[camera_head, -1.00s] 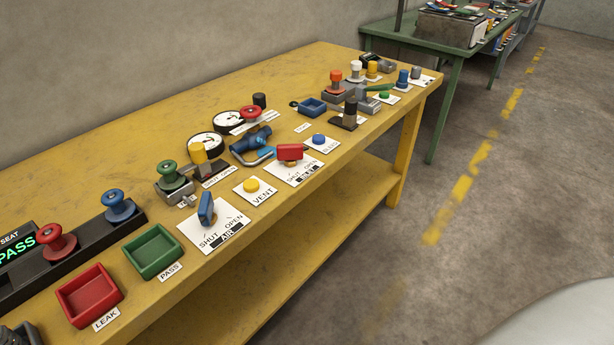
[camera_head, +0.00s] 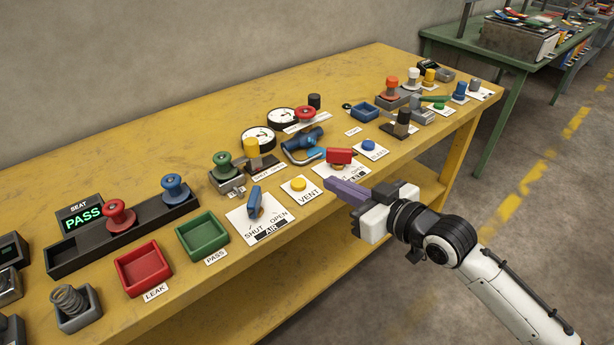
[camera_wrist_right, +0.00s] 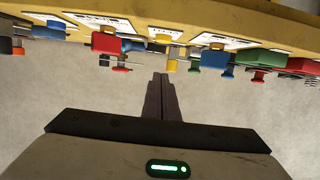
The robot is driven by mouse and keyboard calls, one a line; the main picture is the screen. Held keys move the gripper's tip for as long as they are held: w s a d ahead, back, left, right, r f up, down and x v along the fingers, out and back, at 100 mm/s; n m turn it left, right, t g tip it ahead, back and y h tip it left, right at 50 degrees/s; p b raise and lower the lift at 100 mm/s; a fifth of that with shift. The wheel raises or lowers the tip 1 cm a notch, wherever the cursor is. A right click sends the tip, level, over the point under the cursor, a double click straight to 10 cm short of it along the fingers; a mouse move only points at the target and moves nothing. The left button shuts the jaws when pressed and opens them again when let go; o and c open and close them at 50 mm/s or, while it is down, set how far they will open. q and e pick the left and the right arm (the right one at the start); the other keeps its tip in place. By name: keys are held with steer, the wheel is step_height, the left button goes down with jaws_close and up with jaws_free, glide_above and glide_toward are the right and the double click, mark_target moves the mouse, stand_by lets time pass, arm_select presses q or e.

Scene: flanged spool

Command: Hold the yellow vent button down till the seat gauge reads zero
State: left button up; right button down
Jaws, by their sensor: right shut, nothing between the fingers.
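The yellow vent button (camera_head: 298,184) sits on a white plate marked VENT near the front edge of the yellow bench; it also shows in the right wrist view (camera_wrist_right: 163,38). My right gripper (camera_head: 332,186) is shut and empty, its purple fingers just right of the VENT plate and apart from the button. Its fingers (camera_wrist_right: 161,80) point toward the bench edge in the wrist view. Two round white dial gauges (camera_head: 258,138) (camera_head: 281,118) stand behind the button; their readings are too small to tell. A SEAT display (camera_head: 82,215) shows PASS in green. My left gripper is not in view.
A blue AIR lever (camera_head: 254,201) is left of the button, a red lever (camera_head: 340,156) right of it. A green spool (camera_head: 222,165) stands on a grey fixture. Green PASS (camera_head: 203,236) and red LEAK trays (camera_head: 143,270) lie left. A blue button (camera_head: 368,145) is farther right.

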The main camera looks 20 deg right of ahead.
steer(key=shift+w+r, duration=0.1)
steer(key=shift+r, duration=0.25)
glide_above(307, 193)
steer(key=shift+s+d+f, duration=0.1)
steer(key=shift+s+f, duration=0.1)
steer(key=shift+f, duration=0.95)
steer(key=f, duration=0.2)
steer(key=shift+w+f+b, duration=0.25)
steer(key=shift+f+b, duration=0.05)
steer(key=shift+f, duration=0.85)
